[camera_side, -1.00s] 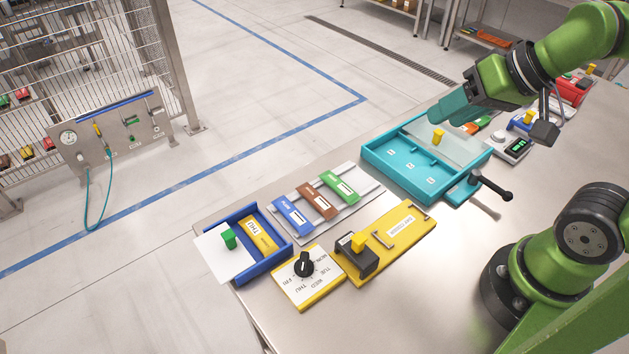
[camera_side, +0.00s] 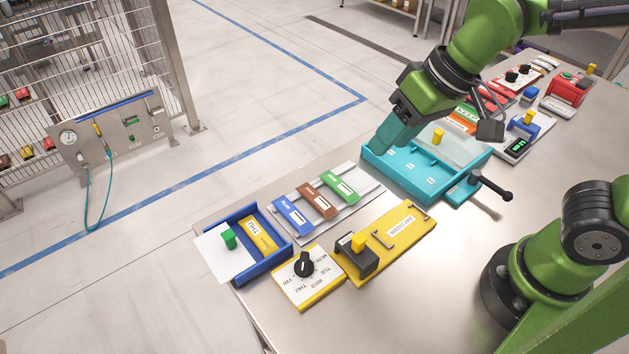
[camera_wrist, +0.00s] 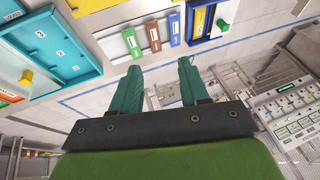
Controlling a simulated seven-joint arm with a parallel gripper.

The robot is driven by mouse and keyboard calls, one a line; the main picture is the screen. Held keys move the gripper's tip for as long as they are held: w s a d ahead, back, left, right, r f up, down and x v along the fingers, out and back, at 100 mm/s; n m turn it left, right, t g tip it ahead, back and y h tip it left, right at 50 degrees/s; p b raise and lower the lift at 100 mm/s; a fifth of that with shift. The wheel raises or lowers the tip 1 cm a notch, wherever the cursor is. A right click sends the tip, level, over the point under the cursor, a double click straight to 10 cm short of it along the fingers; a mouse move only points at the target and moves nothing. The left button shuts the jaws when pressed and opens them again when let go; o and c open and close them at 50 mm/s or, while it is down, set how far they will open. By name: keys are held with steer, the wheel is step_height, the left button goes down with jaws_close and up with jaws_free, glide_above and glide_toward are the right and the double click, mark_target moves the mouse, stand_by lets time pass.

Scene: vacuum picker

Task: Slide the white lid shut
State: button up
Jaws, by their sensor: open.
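The white lid (camera_side: 220,254) is a flat plate with a green knob (camera_side: 229,238), at the left end of the blue box (camera_side: 287,259). It sticks out past the box's left side, and the box's right part is uncovered, showing a yellow block (camera_side: 262,235) marked THU. My gripper (camera_side: 385,140) is well away to the right, in front of the far left corner of the teal tray (camera_side: 447,197) in the side view. Its teal fingers are apart and empty in the wrist view (camera_wrist: 158,85).
Blue, brown and green sliders (camera_side: 316,201) on a grey rack lie between gripper and blue box. A yellow dial panel (camera_side: 309,285) and a yellow hasp plate (camera_side: 403,228) stand nearby. The teal tray has a pale lid with a yellow knob (camera_side: 438,136).

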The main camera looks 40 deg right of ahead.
mark_target(230, 237)
steer(key=shift+w+a+f+h, duration=0.85)
steer(key=shift+w+a, duration=0.85)
steer(key=shift+a, duration=4.2)
steer(key=shift+w+a+f+h, duration=0.55)
steer(key=shift+w+a+f, duration=0.85)
steer(key=shift+a, duration=4.5)
steer(key=x, duration=1)
steer(key=w+x, duration=0.1)
steer(key=x, duration=0.4)
steer(key=shift+w, duration=0.1)
steer(key=shift+c, duration=0.2)
jaws_close()
